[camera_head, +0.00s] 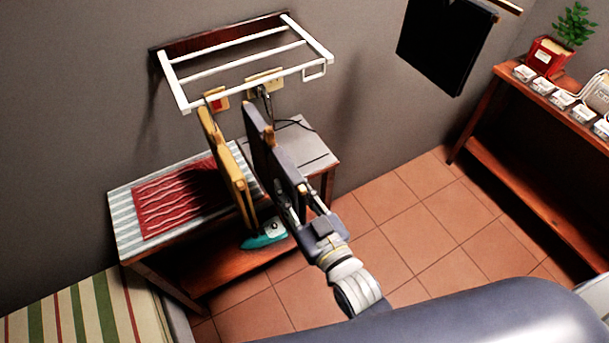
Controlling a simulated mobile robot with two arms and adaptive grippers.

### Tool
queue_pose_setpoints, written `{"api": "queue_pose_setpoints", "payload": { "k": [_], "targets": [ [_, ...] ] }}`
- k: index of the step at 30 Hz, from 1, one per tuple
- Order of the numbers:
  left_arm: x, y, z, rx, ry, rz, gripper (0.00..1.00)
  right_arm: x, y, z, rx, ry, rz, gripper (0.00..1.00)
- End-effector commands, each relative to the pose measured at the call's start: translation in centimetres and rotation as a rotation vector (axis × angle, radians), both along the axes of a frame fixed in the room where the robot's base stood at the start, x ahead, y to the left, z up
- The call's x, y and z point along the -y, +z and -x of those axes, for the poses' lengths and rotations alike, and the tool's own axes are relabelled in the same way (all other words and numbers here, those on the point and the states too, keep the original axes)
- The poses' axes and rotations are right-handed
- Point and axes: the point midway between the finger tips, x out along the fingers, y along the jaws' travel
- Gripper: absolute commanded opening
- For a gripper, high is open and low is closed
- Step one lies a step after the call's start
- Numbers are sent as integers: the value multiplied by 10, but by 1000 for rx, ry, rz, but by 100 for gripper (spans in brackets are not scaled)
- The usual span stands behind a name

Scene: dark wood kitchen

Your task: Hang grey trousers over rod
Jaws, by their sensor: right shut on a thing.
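My right gripper (300,203) reaches in from the lower right and is shut on a flat, stiff-looking dark grey piece (262,150), which I take to be the grey trousers. It is held tilted, in mid-air in front of the table, its upper end below the wall rack. The gripper's fingers are partly hidden against it. A white rack with several rods (236,61) is fixed to the wall above, and the grey piece looks apart from it. A wooden rod (508,5) shows at the top right, partly cut off. My left gripper is out of view.
A flat yellow-tan piece (232,170) is beside the grey one; its support is unclear. A table (122,222) bears a red patterned cloth (170,203); a teal iron (264,235) is below. A black cloth (445,45) hangs at upper right. A shelf (480,115) stands right.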

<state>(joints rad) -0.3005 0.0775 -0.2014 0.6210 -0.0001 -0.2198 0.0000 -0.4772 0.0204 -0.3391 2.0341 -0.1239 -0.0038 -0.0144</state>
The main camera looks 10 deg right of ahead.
Motion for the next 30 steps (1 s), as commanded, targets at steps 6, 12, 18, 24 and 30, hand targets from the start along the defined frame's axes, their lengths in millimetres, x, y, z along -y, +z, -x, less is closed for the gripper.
{"api": "queue_pose_setpoints", "payload": {
  "k": [6,12,18,24,30],
  "targets": [
    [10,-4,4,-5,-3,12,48,-4,1,-9,9,1,-5,0],
    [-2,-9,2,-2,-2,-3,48,-9,2,-23,10,1,-4,0],
    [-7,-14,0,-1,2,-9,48,-14,1,-38,9,1,-5,0],
    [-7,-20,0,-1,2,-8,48,-18,2,-53,9,1,-5,0],
    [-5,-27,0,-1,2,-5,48,-23,1,-68,9,2,-5,0]
  ]
}}
